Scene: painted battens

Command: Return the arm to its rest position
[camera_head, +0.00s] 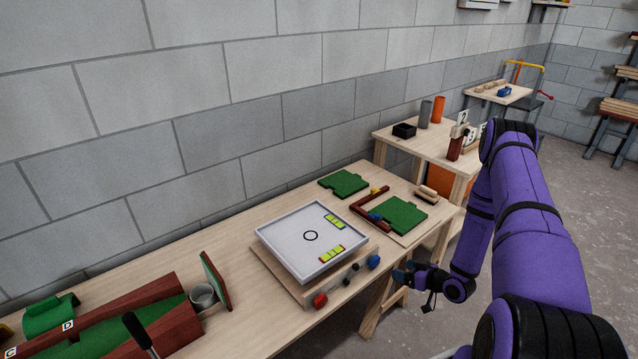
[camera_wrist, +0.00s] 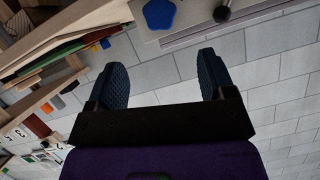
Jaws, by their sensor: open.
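My gripper (camera_head: 405,275) is at the end of my purple arm, just off the front edge of the workbench (camera_head: 225,238), right of the white tray. In the wrist view my gripper (camera_wrist: 162,75) shows two dark fingers spread wide apart with nothing between them. A blue knob (camera_wrist: 159,13) shows beyond the fingers at the top of that view. The same blue knob (camera_head: 373,262) is at the right front of the board under the tray. My upper arm fills the right side of the head view.
The white tray (camera_head: 268,238) with yellow-green strips sits on a wooden board. Green boards (camera_head: 400,214) and (camera_head: 343,183) lie behind it. A metal cup (camera_head: 203,296) and dark red battens are at left. A second table (camera_head: 395,137) stands at the back right. Grey floor is open at right.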

